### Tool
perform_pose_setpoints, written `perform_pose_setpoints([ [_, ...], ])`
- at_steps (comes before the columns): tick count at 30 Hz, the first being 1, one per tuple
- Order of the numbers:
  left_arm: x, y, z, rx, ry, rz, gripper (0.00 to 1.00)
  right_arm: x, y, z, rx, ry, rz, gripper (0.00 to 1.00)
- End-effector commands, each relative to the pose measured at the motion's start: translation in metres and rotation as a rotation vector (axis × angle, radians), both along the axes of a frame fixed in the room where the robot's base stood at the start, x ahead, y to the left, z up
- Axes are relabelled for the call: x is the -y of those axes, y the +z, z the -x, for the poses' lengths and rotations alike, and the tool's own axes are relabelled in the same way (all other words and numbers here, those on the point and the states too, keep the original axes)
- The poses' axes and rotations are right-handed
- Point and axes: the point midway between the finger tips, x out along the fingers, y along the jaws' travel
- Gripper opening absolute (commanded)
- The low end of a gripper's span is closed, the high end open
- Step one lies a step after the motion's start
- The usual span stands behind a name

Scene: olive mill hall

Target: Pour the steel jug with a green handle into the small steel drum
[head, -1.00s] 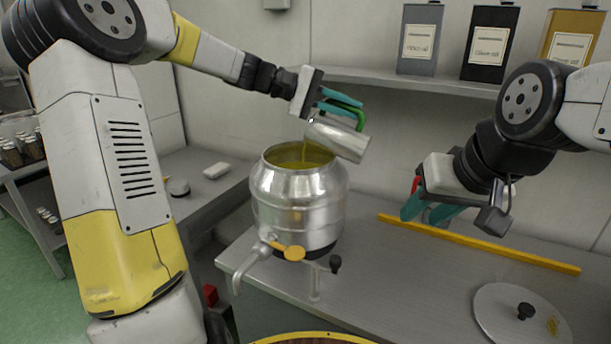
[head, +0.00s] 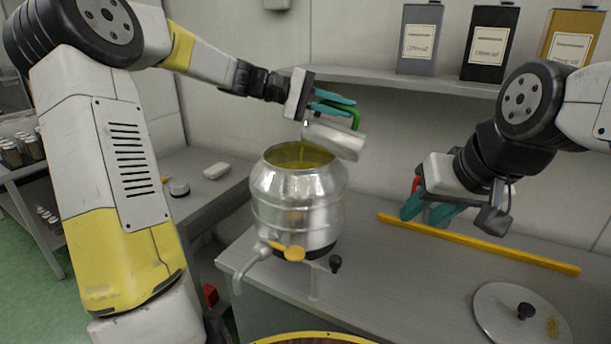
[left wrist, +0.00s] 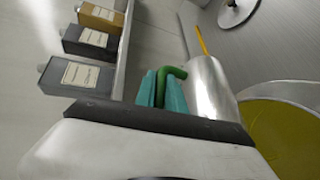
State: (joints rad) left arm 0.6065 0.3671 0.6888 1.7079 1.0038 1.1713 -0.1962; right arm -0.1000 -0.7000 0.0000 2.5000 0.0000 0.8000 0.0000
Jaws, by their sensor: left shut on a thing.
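The steel jug (head: 338,141) is tilted far over, its mouth low and to the left above the open small steel drum (head: 298,208). A thin yellow-green stream runs from its lip into the drum, where yellow-green liquid shows. My left gripper (head: 338,104) is shut on the jug's green handle (head: 346,108). The left wrist view shows the handle (left wrist: 168,76) between the teal fingers, beside the jug body (left wrist: 208,88), with the drum's liquid (left wrist: 275,135) at right. The jug's inside is hidden. My right gripper (head: 427,210) is open and empty, right of the drum.
A yellow bar (head: 480,243) lies along the back of the bench (head: 400,290). A round lid with a black knob (head: 525,312) lies at front right. Several oil tins, one dark (head: 490,45), stand on the wall shelf (head: 400,79). The drum has a tap (head: 250,262) in front.

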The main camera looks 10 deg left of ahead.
Motion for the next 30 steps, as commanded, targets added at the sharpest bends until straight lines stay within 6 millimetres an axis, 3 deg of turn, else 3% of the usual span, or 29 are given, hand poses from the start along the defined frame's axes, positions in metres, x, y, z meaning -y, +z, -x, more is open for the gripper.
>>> perform_pose_setpoints([
  [30, -0.011, -0.001, -0.004, -0.023, 0.001, 0.075, 0.0, 0.0, 0.0, 0.0, 0.0, 0.0, 0.0, 0.36],
])
